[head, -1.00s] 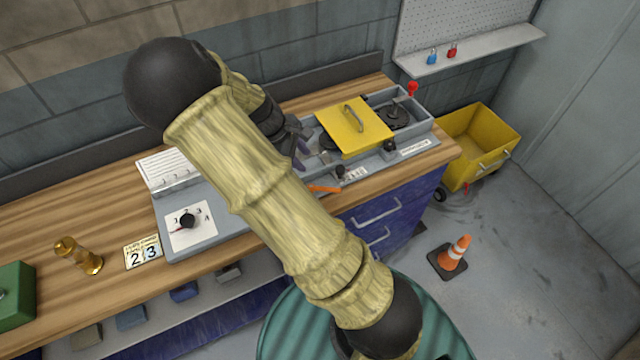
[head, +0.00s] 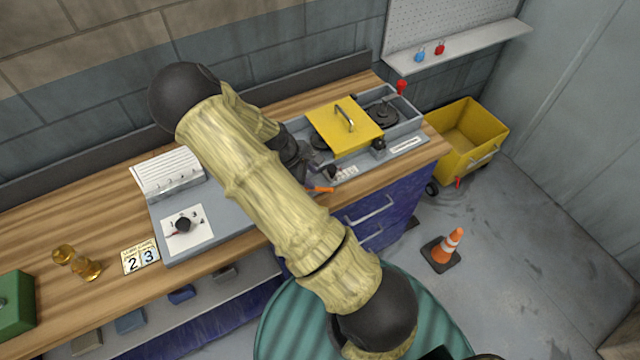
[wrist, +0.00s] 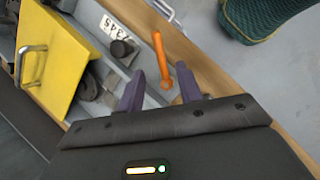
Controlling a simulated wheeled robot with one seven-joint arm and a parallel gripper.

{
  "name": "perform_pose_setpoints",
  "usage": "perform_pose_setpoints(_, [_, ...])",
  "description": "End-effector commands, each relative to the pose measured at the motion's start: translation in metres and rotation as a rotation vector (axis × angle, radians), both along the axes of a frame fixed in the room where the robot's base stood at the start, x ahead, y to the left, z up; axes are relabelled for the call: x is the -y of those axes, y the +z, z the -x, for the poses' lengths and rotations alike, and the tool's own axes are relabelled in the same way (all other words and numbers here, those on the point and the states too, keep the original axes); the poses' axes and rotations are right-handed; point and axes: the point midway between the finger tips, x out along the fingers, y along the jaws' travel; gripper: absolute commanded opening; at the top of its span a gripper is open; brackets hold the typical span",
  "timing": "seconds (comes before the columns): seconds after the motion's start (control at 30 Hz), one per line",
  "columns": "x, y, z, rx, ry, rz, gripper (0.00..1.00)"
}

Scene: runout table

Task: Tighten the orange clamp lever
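The orange clamp lever (wrist: 158,52) shows in the wrist view as a slim bar near the front edge of the grey fixture. Its rounded end lies between the two dark purple fingers of my gripper (wrist: 160,70). The fingers are apart, with a visible gap on each side of the lever; I cannot tell how far above it they are. In the head view a short stretch of the orange lever (head: 320,190) shows at the bench's front edge, beside my arm. My arm hides most of my gripper there.
A yellow cover (head: 358,130) with a handle sits on the fixture, close to a black knob (wrist: 122,48). A dial panel (head: 187,228) and number cards (head: 141,257) are further left. A yellow bin (head: 480,130) and an orange cone (head: 449,245) stand on the floor at right.

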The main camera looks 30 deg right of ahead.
Motion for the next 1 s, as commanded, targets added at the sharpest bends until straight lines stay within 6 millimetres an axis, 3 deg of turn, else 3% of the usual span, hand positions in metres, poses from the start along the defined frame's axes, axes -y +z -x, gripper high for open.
perform_pose_setpoints(0.4, [0.027, -0.055, 0.006, -0.003, -0.002, 0.000, 0.36])
perform_pose_setpoints(0.83, [0.030, -0.068, 0.007, -0.001, 0.000, -0.001, 0.36])
perform_pose_setpoints(1.0, [0.030, -0.067, 0.007, -0.001, 0.000, -0.001, 0.04])
